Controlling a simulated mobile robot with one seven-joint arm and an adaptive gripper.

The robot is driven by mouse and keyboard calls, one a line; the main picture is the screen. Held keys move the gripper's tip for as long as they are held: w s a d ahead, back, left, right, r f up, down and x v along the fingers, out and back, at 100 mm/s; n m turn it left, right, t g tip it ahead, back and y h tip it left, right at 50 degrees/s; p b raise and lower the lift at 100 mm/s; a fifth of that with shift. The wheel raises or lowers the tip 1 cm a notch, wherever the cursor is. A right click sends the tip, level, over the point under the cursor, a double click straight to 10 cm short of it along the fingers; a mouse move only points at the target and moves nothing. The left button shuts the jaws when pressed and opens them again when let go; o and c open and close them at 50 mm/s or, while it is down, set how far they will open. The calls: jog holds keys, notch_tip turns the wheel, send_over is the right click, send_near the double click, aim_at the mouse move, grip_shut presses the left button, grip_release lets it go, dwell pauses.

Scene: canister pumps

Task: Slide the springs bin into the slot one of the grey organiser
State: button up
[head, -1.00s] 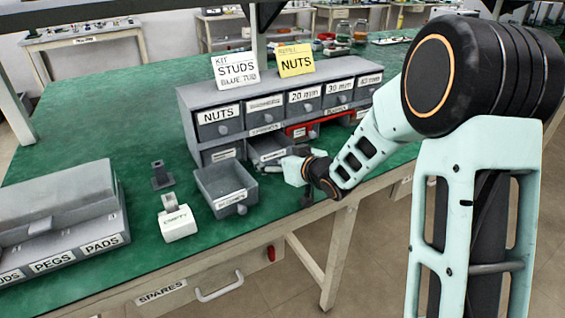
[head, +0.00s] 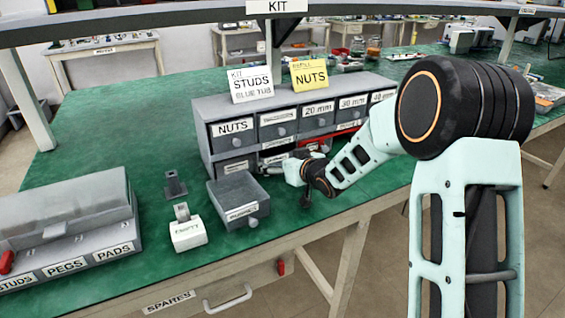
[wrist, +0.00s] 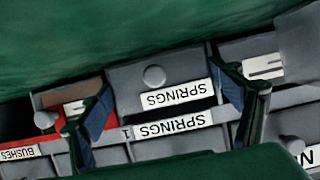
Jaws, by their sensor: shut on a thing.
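The grey organiser (head: 200,128) stands on the green bench, with labelled drawers above and bin slots below. In the wrist view, which looks upside down, the springs bin (wrist: 130,83) shows its grey front, round knob and SPRINGS label. It lines up with the organiser's strip (wrist: 225,133) marked 1 and SPRINGS, with a dark gap between the two labels. My gripper (wrist: 165,95) is shut on the springs bin, one finger on each side. In the head view my gripper (head: 290,168) is at the organiser's lower row and hides most of the bin; its exact depth is unclear.
A loose grey bin (head: 238,192) sits on the bench in front of the organiser. A small white labelled block (head: 187,232) and a dark stand (head: 175,184) are left of it. A red bin (wrist: 80,115) neighbours the slot. A grey case (head: 70,215) stands left.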

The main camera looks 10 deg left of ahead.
jog(key=shift+w+a+r, duration=0.1)
jog(key=shift+r, duration=0.15)
jog(key=o, duration=1.2)
jog(key=shift+w+a+f, duration=0.1)
jog(key=shift+w, duration=0.05)
